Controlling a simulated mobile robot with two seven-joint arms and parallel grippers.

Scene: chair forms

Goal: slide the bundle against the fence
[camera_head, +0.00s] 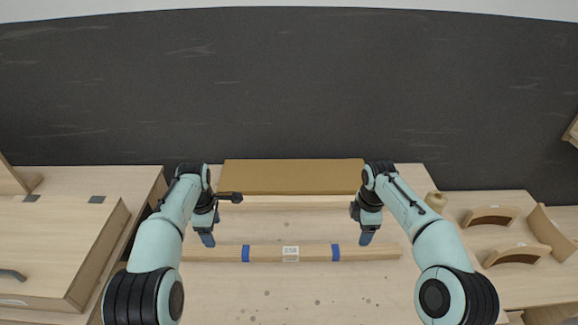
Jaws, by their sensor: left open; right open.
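The bundle (312,253) is a long pale wooden bar with two blue bands and a white label at its middle. It lies left to right across the table, apart from the fence. The fence (300,202) appears to be the pale wooden rail along the front of a brown panel, farther back. My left gripper (211,229) is open and empty, just behind the bundle's left part. My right gripper (361,226) is open and empty, just behind its right part. I cannot tell whether either touches the bundle. My arms hide the rail's ends.
The brown panel (290,177) stands at the back of the table (300,290). The tabletop between bundle and rail is clear. A wooden cabinet (60,245) stands at the left. Curved wooden pieces (515,254) lie on a surface at the right.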

